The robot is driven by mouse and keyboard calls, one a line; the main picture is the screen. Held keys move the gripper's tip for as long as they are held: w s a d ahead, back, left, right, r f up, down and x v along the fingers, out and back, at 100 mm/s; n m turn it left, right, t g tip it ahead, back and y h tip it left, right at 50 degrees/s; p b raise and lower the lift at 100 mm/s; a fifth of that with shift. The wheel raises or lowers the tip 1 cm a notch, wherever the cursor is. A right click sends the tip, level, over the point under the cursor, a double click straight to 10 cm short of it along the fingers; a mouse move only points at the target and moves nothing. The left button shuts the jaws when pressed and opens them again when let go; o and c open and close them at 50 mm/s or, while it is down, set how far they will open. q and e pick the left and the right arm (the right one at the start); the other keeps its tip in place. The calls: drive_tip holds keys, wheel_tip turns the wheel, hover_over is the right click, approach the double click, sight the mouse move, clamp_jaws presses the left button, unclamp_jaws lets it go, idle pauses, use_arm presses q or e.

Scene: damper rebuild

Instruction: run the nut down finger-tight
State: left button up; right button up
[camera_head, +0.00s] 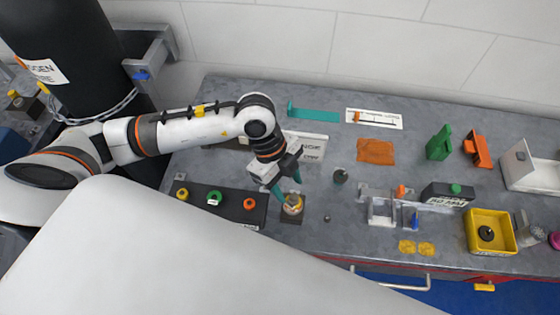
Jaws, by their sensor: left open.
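My left gripper (286,182) reaches down from the upper left, its teal fingers apart. It is at a small round brass-coloured part (292,204) that stands on a dark block (290,217) near the bench's front edge. One finger comes down close to the top of this part; I cannot tell whether it touches. The nut itself is too small to make out for certain. A small dark round piece (327,218) lies on the bench to the right of the block. My right gripper does not show.
A dark tray (229,199) with yellow, green and orange round pieces lies left of the block. A dark knob-like piece (340,176), a clear fixture (381,211) and a yellow bin (474,231) stand to the right.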

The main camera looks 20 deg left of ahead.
sight(293, 196)
use_arm(q)
drive_tip(key=shift+x, duration=1.55)
clamp_jaws()
drive_tip(key=m+g, duration=0.1)
drive_tip(key=m, duration=0.4)
drive_tip(key=shift+w+d+g+y+b, duration=0.1)
drive_tip(key=shift+w+g+y+b, duration=0.15)
drive_tip(key=shift+g+y+b, duration=0.15)
drive_tip(key=shift+m, duration=0.4)
drive_tip(key=shift+s, duration=0.1)
